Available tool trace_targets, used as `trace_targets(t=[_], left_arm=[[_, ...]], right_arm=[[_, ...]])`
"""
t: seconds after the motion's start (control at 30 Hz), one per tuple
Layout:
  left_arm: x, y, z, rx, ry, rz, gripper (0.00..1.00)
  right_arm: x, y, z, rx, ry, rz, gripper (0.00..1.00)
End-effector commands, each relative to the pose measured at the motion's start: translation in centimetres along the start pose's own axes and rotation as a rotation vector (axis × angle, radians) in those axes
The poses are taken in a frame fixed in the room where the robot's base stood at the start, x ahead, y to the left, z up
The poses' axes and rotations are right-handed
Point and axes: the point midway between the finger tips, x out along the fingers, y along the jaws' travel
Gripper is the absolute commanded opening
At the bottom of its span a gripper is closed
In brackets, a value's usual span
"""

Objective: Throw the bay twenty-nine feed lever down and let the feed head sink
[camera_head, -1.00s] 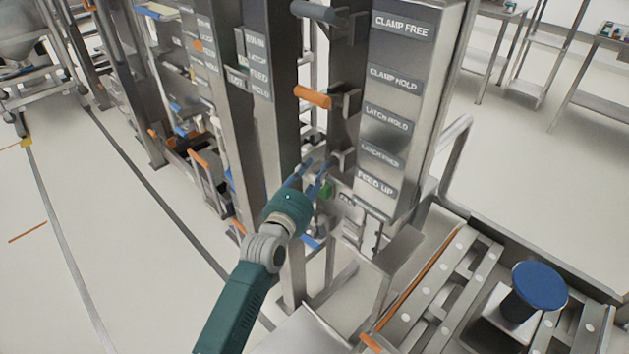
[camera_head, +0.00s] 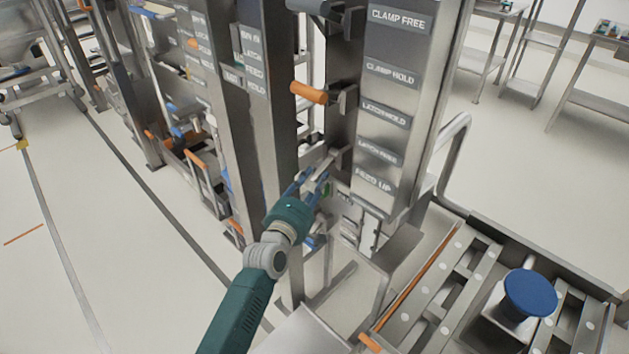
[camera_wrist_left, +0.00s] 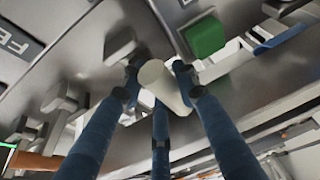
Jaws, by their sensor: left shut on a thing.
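My left gripper (camera_head: 316,178) is at the lower part of the steel lever post, left of the FEED UP plate (camera_head: 373,179). Its blue fingers are shut on a pale grey lever handle (camera_wrist_left: 164,86). In the head view this handle (camera_head: 322,167) juts from the post toward the gripper, at about the height of the LATCH FREE plate (camera_head: 378,151). The bay number is not readable, and I cannot pick out the feed head for certain. My right gripper is not in view.
An orange lever (camera_head: 309,92) and a dark grey lever (camera_head: 308,7) stick out of the same post above my gripper. Another steel post (camera_head: 268,110) stands close to its left.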

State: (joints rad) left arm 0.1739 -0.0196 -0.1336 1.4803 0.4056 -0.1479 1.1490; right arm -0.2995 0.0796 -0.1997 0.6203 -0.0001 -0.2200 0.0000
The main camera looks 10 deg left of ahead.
Motion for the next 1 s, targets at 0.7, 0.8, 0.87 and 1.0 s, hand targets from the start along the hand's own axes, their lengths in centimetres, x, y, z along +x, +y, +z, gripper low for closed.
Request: trace_targets(t=[0.7, 0.8, 0.87, 1.0], left_arm=[[0.0, -0.3, -0.1, 0.001, 0.002, -0.005, 0.52], [-0.2, -0.2, -0.1, 0.000, 0.001, -0.004, 0.52], [-0.6, -0.2, -0.1, 0.000, 0.001, -0.003, 0.52], [-2.7, -0.3, -0.1, 0.000, 0.002, -0.004, 0.52]], right_arm=[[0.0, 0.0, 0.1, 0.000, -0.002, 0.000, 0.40], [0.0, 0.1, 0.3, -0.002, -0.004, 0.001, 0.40], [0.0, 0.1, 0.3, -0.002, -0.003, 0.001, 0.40], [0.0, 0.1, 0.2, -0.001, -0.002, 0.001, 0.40]])
